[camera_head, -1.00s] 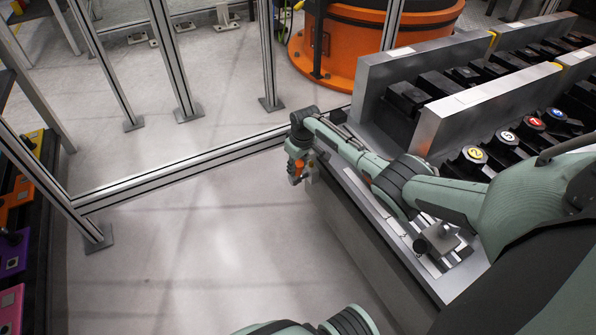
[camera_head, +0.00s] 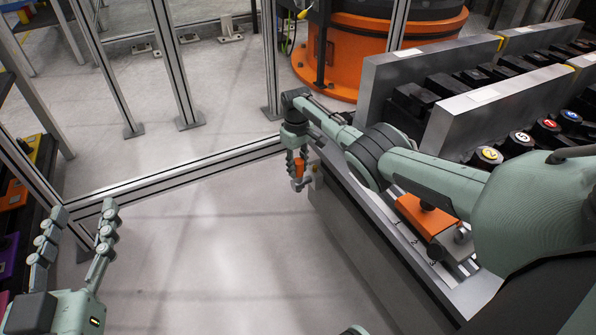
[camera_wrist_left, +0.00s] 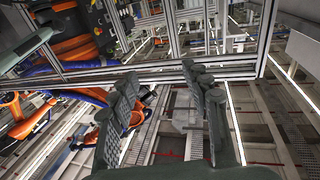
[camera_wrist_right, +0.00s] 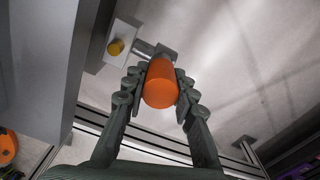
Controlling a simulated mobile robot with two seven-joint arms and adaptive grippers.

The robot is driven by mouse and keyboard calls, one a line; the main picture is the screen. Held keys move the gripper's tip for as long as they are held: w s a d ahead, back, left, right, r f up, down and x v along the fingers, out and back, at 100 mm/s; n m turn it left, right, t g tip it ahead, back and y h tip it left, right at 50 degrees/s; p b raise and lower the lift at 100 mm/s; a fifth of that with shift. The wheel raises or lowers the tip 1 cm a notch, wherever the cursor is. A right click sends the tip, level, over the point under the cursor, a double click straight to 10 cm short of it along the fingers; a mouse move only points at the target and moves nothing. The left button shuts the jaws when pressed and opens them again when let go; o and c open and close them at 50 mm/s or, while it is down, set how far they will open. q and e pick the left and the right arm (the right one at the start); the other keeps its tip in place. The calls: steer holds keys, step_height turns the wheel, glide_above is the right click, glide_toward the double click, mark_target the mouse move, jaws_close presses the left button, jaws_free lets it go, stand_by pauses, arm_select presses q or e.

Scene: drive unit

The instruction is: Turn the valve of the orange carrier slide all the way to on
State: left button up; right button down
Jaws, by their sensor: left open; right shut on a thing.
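The orange valve handle (camera_head: 298,168) shows at the far end of the grey machine bench. In the right wrist view the orange handle (camera_wrist_right: 160,85) is a rounded cylinder on a short grey stem. My right gripper (camera_head: 297,162) is shut on it, with a finger on either side.
A metal fence rail (camera_head: 180,172) crosses the floor behind my right gripper. Racks with numbered black parts (camera_head: 487,156) stand on the bench at right. A dark shelf with coloured parts (camera_head: 12,195) runs along the left. The middle floor is clear.

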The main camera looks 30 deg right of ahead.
arm_select(q)
steer(key=shift+s+d+r+t+h+b, duration=0.1)
steer(key=shift+s+d+r+t+h, duration=0.15)
steer(key=shift+r+t, duration=0.4)
steer(key=shift+s+d+r+t+h+b, duration=0.1)
steer(key=shift+s+d+r+t+h, duration=0.15)
steer(key=shift+r, duration=0.7)
steer(key=shift+s+d+r+t+h+b, duration=0.1)
steer(key=shift+s+d+r+t+h, duration=0.2)
steer(key=shift+r, duration=0.5)
arm_select(e)
steer(key=shift+w+d, duration=0.15)
steer(key=shift+d, duration=0.1)
arm_select(q)
steer(key=shift+w+a, duration=0.1)
steer(key=shift+w, duration=0.05)
arm_select(e)
steer(key=c, duration=1.2)
jaws_free()
steer(key=shift+a, duration=0.15)
arm_select(q)
steer(key=shift+f, duration=0.1)
arm_select(e)
step_height(320, 180, up, 12)
steer(key=shift+w+a+r, duration=0.1)
steer(key=shift+a, duration=0.05)
